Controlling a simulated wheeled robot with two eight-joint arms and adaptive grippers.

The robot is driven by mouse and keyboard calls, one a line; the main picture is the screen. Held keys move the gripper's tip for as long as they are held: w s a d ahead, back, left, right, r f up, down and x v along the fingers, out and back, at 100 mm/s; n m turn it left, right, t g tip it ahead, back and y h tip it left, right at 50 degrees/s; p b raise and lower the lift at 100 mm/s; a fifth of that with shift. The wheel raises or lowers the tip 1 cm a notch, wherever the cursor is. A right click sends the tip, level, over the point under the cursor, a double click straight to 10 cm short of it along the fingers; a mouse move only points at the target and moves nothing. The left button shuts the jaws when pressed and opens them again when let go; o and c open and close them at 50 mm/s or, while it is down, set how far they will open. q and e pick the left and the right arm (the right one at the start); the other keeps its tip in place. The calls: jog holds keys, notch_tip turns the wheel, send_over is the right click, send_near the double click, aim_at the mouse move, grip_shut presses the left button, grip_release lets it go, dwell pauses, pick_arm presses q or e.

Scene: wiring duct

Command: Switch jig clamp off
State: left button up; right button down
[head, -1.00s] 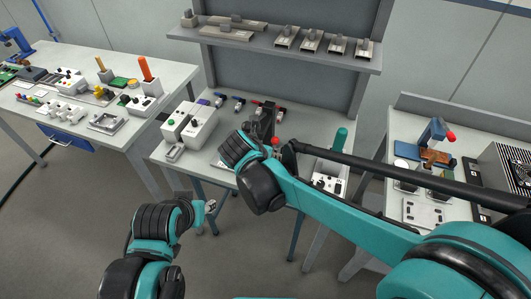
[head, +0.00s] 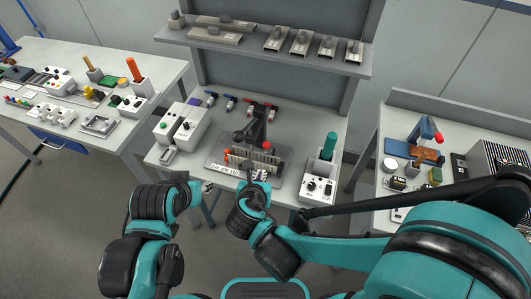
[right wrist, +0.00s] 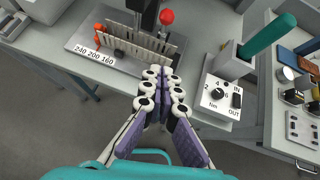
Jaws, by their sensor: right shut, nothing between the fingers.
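The jig is a grey plate (head: 213,164) on the middle table, with a slotted duct piece (head: 265,161) across it. A dark clamp (head: 249,136) with a red ball knob (head: 267,146) stands over the duct; the knob also shows at the top of the right wrist view (right wrist: 166,17). I cannot tell the clamp's setting. My right gripper (head: 261,178) is shut and empty, just in front of the jig's near edge; its fingertips (right wrist: 162,82) appear just below the duct in the wrist view. My left gripper (head: 207,186) hangs before the table, its jaw state unclear.
Right of the jig, a white box (right wrist: 217,96) has a dial, an IN/OUT switch and a teal-handled tool (head: 328,146). White boxes (head: 180,128) stand left of the jig. Several red and blue tools (head: 249,105) lie behind. A shelf (head: 270,48) hangs above.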

jog(key=shift+w+f, duration=0.1)
jog(key=b, duration=0.3)
send_near(266, 151)
jog(key=s+a+f+x, duration=0.1)
jog(key=x, duration=0.4)
jog(key=shift+w+d+r, duration=0.2)
jog(key=shift+w+d, duration=0.4)
jog(key=shift+w, duration=0.2)
